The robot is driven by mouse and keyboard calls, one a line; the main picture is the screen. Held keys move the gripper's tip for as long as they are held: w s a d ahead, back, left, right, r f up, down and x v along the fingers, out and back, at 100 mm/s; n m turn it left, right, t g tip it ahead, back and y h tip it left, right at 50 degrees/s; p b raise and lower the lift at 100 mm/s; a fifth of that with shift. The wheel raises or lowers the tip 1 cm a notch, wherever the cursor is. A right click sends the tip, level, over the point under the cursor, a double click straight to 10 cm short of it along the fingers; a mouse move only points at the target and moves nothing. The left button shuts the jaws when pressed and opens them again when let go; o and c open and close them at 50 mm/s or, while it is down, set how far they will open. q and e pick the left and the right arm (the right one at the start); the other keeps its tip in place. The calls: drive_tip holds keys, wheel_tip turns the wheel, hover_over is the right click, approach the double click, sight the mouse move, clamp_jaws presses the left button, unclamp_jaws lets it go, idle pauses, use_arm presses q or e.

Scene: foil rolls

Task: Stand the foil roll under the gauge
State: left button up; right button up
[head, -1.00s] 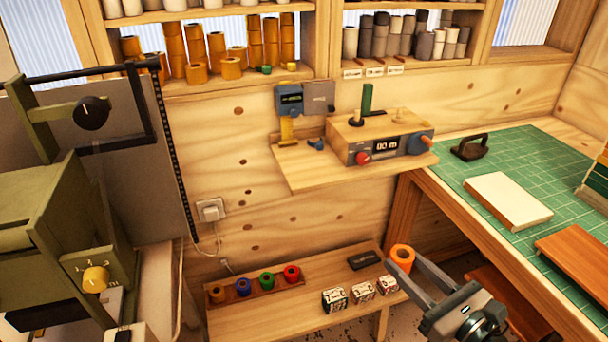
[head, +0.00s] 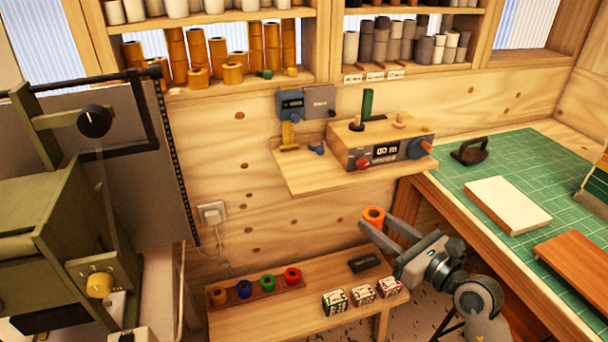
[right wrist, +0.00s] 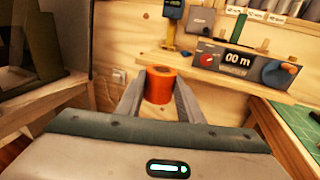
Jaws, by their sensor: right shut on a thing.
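An orange foil roll (head: 373,214) with a hole through it is held upright at the tips of my right gripper (head: 376,222), in front of and below the wall shelf. The right wrist view shows the foil roll (right wrist: 158,90) between the two fingers of my right gripper (right wrist: 158,98). The blue gauge (head: 290,104) is on the wall above the shelf's left part, with a yellow piece (head: 288,135) below it; it also shows at the top of the right wrist view (right wrist: 173,9). My left gripper is out of view.
The wall shelf (head: 300,182) carries a wooden counter box (head: 388,152) reading 00 m, with a green post (head: 367,103). The low bench (head: 250,322) holds several coloured rolls and small boxes. A green cutting mat (head: 515,160) lies on the right-hand table.

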drive_tip(key=w+a+r+p, duration=0.1)
drive_tip(key=w+r, duration=0.2)
drive_tip(key=w, duration=0.4)
drive_tip(key=w+a+r+y+p, duration=0.1)
drive_tip(key=w+r, duration=0.3)
drive_tip(key=w, duration=0.3)
drive_tip(key=w+a+r+n+g+p, duration=0.1)
drive_tip(key=w+r, duration=0.3)
drive_tip(key=w, duration=0.3)
drive_tip(key=shift+r, duration=0.15)
drive_tip(key=shift+a, duration=0.2)
drive_tip(key=a+f+p, duration=0.1)
drive_tip(key=a+f, duration=0.1)
drive_tip(key=a, duration=0.1)
drive_tip(key=a+f+p, duration=0.2)
drive_tip(key=a, duration=0.2)
drive_tip(key=a+f+p, duration=0.1)
drive_tip(key=a+f, duration=0.1)
drive_tip(key=a, duration=0.1)
drive_tip(key=shift+s+a+f, duration=0.2)
drive_tip(key=shift+s+a, duration=0.15)
drive_tip(key=shift+a+f, duration=0.3)
drive_tip(key=shift+a, duration=0.1)
drive_tip(key=shift+f, duration=0.1)
